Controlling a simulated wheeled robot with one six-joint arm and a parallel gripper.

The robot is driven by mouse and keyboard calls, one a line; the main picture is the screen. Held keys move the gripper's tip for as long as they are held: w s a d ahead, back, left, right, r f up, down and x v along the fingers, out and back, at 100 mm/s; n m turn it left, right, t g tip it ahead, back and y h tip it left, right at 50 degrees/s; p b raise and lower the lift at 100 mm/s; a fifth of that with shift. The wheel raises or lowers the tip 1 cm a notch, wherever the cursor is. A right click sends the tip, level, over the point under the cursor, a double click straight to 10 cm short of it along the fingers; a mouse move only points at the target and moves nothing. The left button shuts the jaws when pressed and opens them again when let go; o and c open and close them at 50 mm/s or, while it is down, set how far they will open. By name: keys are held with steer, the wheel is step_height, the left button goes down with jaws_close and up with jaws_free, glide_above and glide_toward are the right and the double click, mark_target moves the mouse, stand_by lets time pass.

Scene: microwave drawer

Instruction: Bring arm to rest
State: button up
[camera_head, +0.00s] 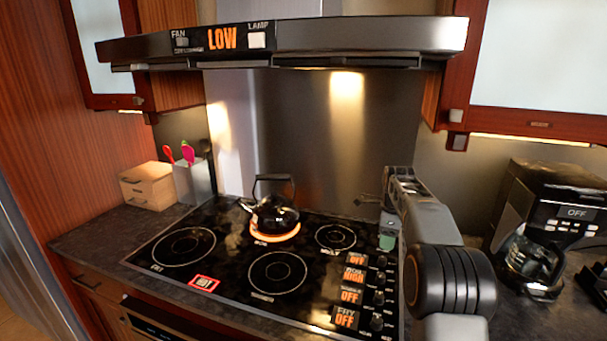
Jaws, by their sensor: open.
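My arm rises from the bottom right of the head view, in front of the right part of the black cooktop (215,262). My gripper (366,201) is at the far end of the arm, small in the picture, near the back right of the cooktop and pointing left. It is open, and I see nothing held in it. A black kettle (272,217) stands on the back middle burner, which glows orange, to the left of my gripper and apart from it. Part of the cooktop and the counter behind my arm is hidden.
A range hood (370,36) with a LOW display hangs above the cooktop. A coffee maker (548,222) stands on the counter at the right. A wooden box (146,188) and a utensil holder (190,183) stand at the left. Cabinets hang on both sides.

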steer(key=s+a+n+t, duration=0.1)
steer(key=s+a+n, duration=0.3)
steer(key=s+n, duration=0.4)
steer(key=s+a+f+n+t, duration=0.1)
steer(key=s+a+n, duration=0.3)
steer(key=s+n, duration=0.3)
steer(key=s+a+f+n+t, duration=0.1)
steer(key=s+a+n, duration=0.3)
steer(key=s+n, duration=0.4)
steer(key=shift+s+n+t, duration=0.3)
steer(key=shift+s+t, duration=0.1)
steer(key=shift+s, duration=2.55)
